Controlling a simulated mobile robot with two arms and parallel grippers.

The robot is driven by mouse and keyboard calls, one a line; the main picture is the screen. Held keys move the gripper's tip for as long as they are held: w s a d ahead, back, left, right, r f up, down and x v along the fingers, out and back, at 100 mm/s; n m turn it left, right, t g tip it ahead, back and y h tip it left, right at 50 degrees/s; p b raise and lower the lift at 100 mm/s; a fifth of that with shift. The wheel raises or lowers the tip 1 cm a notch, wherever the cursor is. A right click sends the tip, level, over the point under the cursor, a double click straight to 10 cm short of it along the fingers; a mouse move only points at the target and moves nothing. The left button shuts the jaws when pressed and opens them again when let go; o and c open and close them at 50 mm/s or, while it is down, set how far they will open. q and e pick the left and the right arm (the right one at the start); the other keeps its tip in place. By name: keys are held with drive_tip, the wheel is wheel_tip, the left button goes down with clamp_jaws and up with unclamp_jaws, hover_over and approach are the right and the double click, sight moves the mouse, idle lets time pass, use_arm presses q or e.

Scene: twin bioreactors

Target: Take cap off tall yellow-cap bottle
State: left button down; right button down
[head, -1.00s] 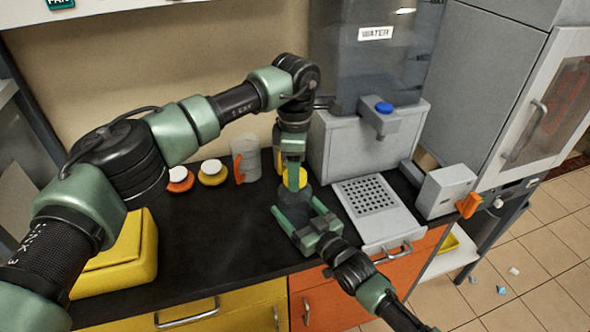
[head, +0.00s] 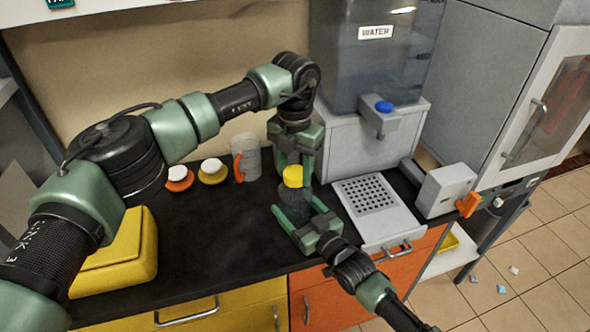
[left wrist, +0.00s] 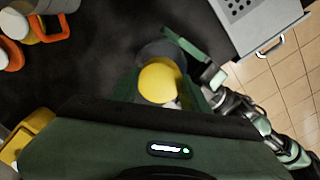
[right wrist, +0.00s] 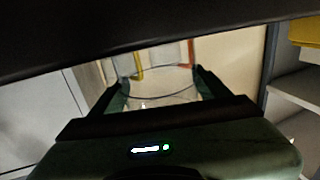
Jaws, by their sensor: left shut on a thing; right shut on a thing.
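The tall bottle (head: 292,206) is dark and see-through and stands upright on the black counter. Its yellow cap (head: 292,176) is at its top; I cannot tell whether a gap lies between cap and bottle. My left gripper (head: 293,171) points down from above and is shut on the cap, a finger on each side. The cap also shows in the left wrist view (left wrist: 160,81). My right gripper (head: 300,211) comes from the front right, low, and is shut around the bottle's body. The clear bottle fills the space between its fingers in the right wrist view (right wrist: 160,96).
A grey mug (head: 249,150) with an orange handle stands behind left, beside two white-topped containers, orange (head: 179,184) and yellow (head: 212,179). A yellow box (head: 115,262) is at left. The water dispenser (head: 338,140) and drip tray (head: 374,208) are close at right.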

sight(295, 172)
use_arm(q)
drive_tip(key=shift+r, duration=0.15)
idle(0.4)
drive_tip(key=shift+r, duration=0.95)
drive_tip(key=shift+r, duration=2.05)
use_arm(e)
unclamp_jaws()
use_arm(q)
drive_tip(key=shift+f+b, duration=0.5)
drive_tip(key=shift+f, duration=0.05)
use_arm(e)
drive_tip(key=v, duration=1)
drive_tip(key=shift+s+d+f, duration=0.1)
drive_tip(key=shift+s+d, duration=0.05)
drive_tip(key=shift+s, duration=0.1)
use_arm(q)
drive_tip(key=shift+f, duration=0.1)
use_arm(e)
drive_tip(key=shift+s+d, duration=0.4)
drive_tip(key=shift+s, duration=0.2)
